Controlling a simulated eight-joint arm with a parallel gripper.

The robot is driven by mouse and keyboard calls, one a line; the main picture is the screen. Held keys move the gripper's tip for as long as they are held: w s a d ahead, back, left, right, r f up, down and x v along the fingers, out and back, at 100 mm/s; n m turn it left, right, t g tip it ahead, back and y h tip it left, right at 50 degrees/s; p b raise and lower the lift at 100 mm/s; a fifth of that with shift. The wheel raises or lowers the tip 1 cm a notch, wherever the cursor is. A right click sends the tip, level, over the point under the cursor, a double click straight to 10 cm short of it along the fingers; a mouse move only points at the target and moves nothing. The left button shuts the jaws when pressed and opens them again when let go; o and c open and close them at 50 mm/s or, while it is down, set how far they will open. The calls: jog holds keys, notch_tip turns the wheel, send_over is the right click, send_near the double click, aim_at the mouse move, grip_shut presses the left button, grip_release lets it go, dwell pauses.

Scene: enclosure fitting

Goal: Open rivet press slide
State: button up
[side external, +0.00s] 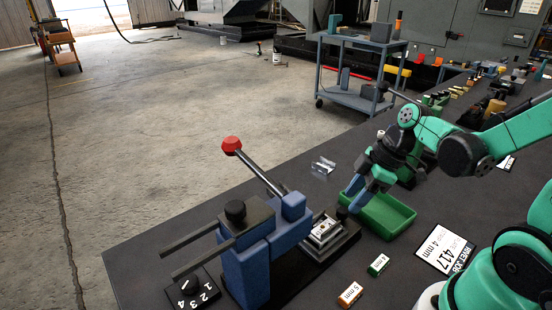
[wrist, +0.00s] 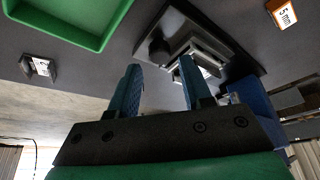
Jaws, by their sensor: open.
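The rivet press (side external: 247,268) has a blue body on a dark base and stands at the table's near left. Its lever slants up to a red knob (side external: 232,146). The slide (side external: 325,235), with a silver metal nest on it, lies on the base to the right of the body. A dark round knob (side external: 342,212) stands at the slide's outer end; it also shows in the wrist view (wrist: 160,49). My gripper (side external: 354,198) is open and empty, fingers pointing down close to this knob. In the wrist view the fingers (wrist: 161,72) are apart; contact with the knob cannot be told.
A green tray (side external: 404,230) lies just right of my gripper. A small shiny bracket (side external: 322,168) lies behind the press. Orange (side external: 350,294) and green (side external: 379,265) labelled blocks and a white card (side external: 447,249) lie in front. Black bars jut left from the press.

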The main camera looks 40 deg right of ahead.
aim_at(327, 223)
jog(key=shift+v, duration=1.25)
jog(key=shift+w+a+r+m+h, duration=0.2)
jog(key=shift+a+r+m+h, duration=0.1)
jog(key=shift+a+m, duration=0.25)
jog(key=w+a+r+m+t+h, duration=0.2)
jog(key=a+r+m+t, duration=0.2)
jog(key=m, duration=0.4)
jog(key=shift+a+r+h, duration=0.3)
jog(key=shift+a, duration=0.35)
